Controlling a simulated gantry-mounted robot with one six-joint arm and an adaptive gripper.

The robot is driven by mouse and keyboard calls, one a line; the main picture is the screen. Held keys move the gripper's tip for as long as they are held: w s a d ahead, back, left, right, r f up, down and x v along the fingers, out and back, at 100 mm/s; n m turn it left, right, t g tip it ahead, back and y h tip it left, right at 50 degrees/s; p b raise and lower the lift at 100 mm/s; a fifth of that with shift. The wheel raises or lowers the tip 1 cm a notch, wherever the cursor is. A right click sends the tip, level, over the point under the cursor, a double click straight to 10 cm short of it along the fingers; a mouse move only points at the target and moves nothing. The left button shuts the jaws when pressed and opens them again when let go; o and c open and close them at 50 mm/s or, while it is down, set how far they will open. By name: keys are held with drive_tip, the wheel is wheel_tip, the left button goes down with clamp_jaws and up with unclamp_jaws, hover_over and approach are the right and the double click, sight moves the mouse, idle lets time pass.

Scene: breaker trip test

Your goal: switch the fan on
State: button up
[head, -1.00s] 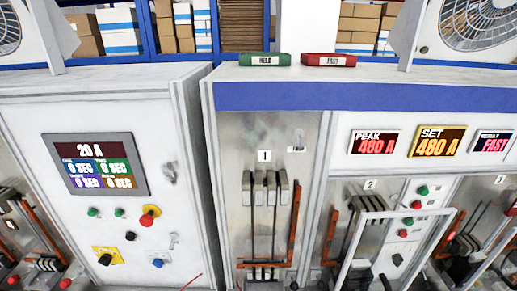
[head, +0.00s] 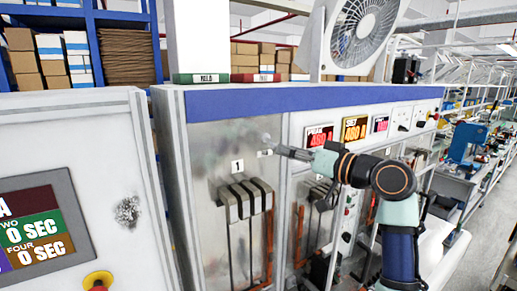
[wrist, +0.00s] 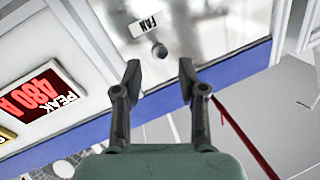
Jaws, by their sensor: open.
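The fan switch (wrist: 159,50) shows in the wrist view as a small grey toggle on the scuffed metal panel, beside a white FAN label (wrist: 148,23). My gripper (wrist: 160,76) is open and empty. In that view the switch appears just beyond the fingertips, centred between them; I see no contact. In the head view my gripper (head: 280,150) reaches in from the right to the upper part of panel 1, close to the small label plate (head: 265,153). The switch is hard to make out there. A white caged fan (head: 364,30) stands on top of the cabinet; whether it turns cannot be told.
Breaker 1 (head: 245,200) is below my gripper. A green block (head: 200,78) and a red block (head: 256,78) lie on the cabinet top. The PEAK display (head: 319,136) and SET display (head: 354,129) are to the right. A control cabinet (head: 80,130) stands at left.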

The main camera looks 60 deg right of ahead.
sight(276, 148)
drive_tip(key=p+x, duration=0.1)
drive_tip(key=x, duration=0.3)
drive_tip(key=shift+w+r, duration=0.1)
drive_tip(key=shift+w, duration=0.25)
drive_tip(key=shift+w+d, duration=0.15)
drive_tip(key=shift+w, duration=0.3)
clamp_jaws()
